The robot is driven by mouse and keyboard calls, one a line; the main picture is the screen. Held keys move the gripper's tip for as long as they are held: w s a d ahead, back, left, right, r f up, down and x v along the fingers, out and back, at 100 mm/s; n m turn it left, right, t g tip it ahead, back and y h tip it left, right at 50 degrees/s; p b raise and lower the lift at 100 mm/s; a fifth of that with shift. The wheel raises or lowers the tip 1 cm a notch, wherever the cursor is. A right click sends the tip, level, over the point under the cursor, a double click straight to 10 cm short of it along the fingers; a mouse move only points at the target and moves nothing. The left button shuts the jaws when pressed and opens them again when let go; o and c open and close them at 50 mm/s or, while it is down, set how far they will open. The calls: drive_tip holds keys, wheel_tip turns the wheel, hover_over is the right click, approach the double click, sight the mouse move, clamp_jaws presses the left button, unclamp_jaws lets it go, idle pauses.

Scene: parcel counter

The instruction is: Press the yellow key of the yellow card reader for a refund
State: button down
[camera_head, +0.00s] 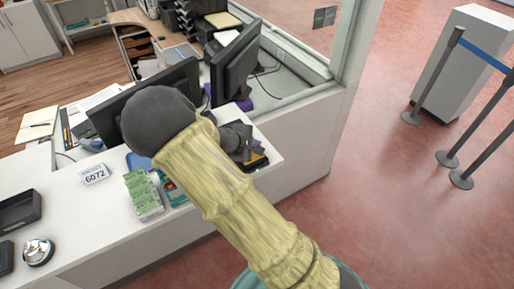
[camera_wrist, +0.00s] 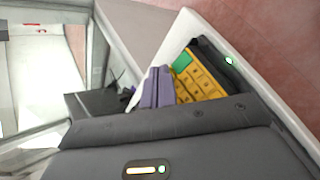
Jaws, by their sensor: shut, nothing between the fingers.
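The yellow card reader (camera_wrist: 205,84) lies on the counter, with a green screen (camera_wrist: 182,63) and rows of keys, in a dark surround. In the head view only an edge of the reader (camera_head: 259,161) shows beside my gripper (camera_head: 246,150). My gripper is shut and empty, close over the reader. In the wrist view its fingers (camera_wrist: 159,82) cover part of the reader's left side. I cannot pick out the yellow key or tell whether a fingertip touches the reader.
The white counter (camera_head: 75,233) holds a number sign (camera_head: 94,174), green packets (camera_head: 143,194), a bell (camera_head: 38,251) and a black tray (camera_head: 19,209). Monitors (camera_head: 237,62) stand behind my arm. A glazed partition (camera_head: 331,42) rises beyond the counter. Red floor lies open at right, with barrier posts (camera_head: 449,158).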

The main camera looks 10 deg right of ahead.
sight(258, 156)
idle(0.4)
drive_tip(key=shift+s+r, duration=0.15)
drive_tip(key=shift+r, duration=0.45)
drive_tip(key=shift+r, duration=0.15)
drive_tip(key=shift+s+d+r+p, duration=0.15)
drive_tip(key=shift+r+p, duration=0.35)
drive_tip(key=shift+r, duration=0.3)
drive_tip(key=shift+s+r+p, duration=0.2)
drive_tip(key=shift+r+p, duration=0.35)
drive_tip(key=shift+r, duration=0.2)
drive_tip(key=shift+s+d+r+p, duration=0.15)
drive_tip(key=shift+r+p, duration=0.35)
drive_tip(key=shift+r, duration=0.3)
drive_tip(key=shift+a, duration=0.1)
drive_tip(key=shift+s+f, duration=0.1)
drive_tip(key=shift+s, duration=0.15)
drive_tip(key=s+r+m+g+y, duration=0.1)
drive_tip(key=s+r+m+y, duration=0.2)
drive_tip(key=s+m, duration=0.3)
drive_tip(key=s+d+r+m+g+y, duration=0.1)
drive_tip(key=s+m, duration=0.5)
drive_tip(key=s, duration=0.7)
wheel_tip(258, 156, up, 2)
drive_tip(key=g+y, duration=0.1)
drive_tip(key=y, duration=0.2)
drive_tip(key=shift+s+m+y, duration=0.3)
drive_tip(key=shift+s+y, duration=0.05)
drive_tip(key=shift+y, duration=0.05)
